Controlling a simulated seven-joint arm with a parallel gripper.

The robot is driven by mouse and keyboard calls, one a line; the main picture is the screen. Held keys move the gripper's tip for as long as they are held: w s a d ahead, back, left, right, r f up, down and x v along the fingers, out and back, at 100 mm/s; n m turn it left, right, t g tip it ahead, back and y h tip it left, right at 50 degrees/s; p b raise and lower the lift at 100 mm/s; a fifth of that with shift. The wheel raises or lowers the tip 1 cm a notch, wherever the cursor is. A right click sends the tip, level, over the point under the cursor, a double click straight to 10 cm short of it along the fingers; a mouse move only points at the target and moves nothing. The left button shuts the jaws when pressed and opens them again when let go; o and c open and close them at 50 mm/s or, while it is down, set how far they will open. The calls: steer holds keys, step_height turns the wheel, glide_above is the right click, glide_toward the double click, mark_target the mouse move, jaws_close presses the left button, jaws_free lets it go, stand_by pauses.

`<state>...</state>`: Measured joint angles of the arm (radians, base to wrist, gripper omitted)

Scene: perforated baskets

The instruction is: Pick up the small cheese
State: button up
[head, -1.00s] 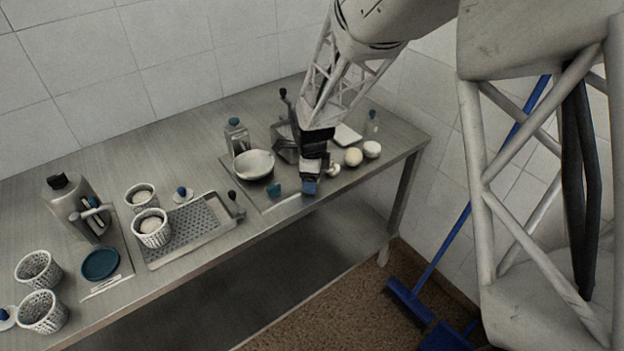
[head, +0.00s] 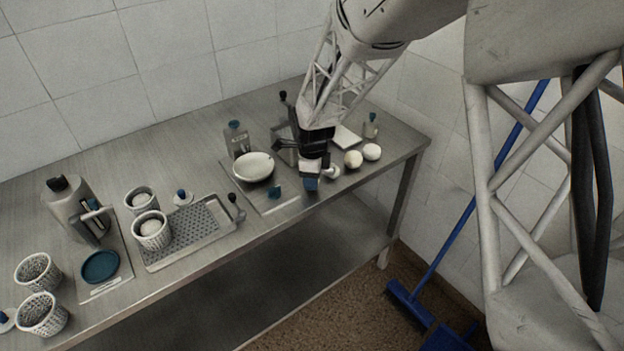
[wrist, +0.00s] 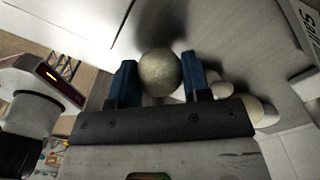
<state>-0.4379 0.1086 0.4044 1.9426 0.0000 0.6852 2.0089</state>
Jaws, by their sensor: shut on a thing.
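The small cheese (wrist: 160,72) is a round, pale ball between the two blue fingers of my gripper (wrist: 160,82) in the wrist view. My gripper is shut on it, with one finger on each side. In the head view my gripper (head: 311,183) points down near the front edge of the table, and the held cheese is hidden there. Other whitish round cheeses (head: 353,159) lie to its right, one (head: 333,172) close beside the gripper. They also show at the right in the wrist view (wrist: 262,112).
A perforated tray (head: 195,232), perforated baskets (head: 152,232) and a blue dish (head: 100,266) stand further left. A white slab (head: 345,136) lies behind the cheeses.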

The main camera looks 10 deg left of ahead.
steer(key=shift+r, duration=0.5)
steer(key=shift+s+d+r, duration=0.15)
steer(key=shift+s+r, duration=0.1)
steer(key=shift+r, duration=0.6)
steer(key=s+d, duration=0.3)
steer(key=s, duration=0.4)
steer(key=s+d+r, duration=0.1)
steer(key=s+d, duration=0.2)
steer(key=s, duration=0.4)
steer(key=shift+d+r, duration=0.15)
steer(key=w+a+r, duration=0.1)
steer(key=w, duration=0.5)
steer(key=w+r, duration=0.1)
steer(key=w, duration=0.6)
steer(key=w+a+r, duration=0.1)
steer(key=w, duration=0.5)
steer(key=shift+w+a+r, duration=0.3)
steer(key=shift+r, duration=0.1)
steer(key=w+d+r, duration=0.1)
steer(key=w+r, duration=0.1)
steer(key=w, duration=1.8)
steer(key=shift+w+d+r, duration=0.2)
steer(key=shift+w+d, duration=0.05)
steer(key=shift+w, duration=0.05)
steer(key=shift+f, duration=0.2)
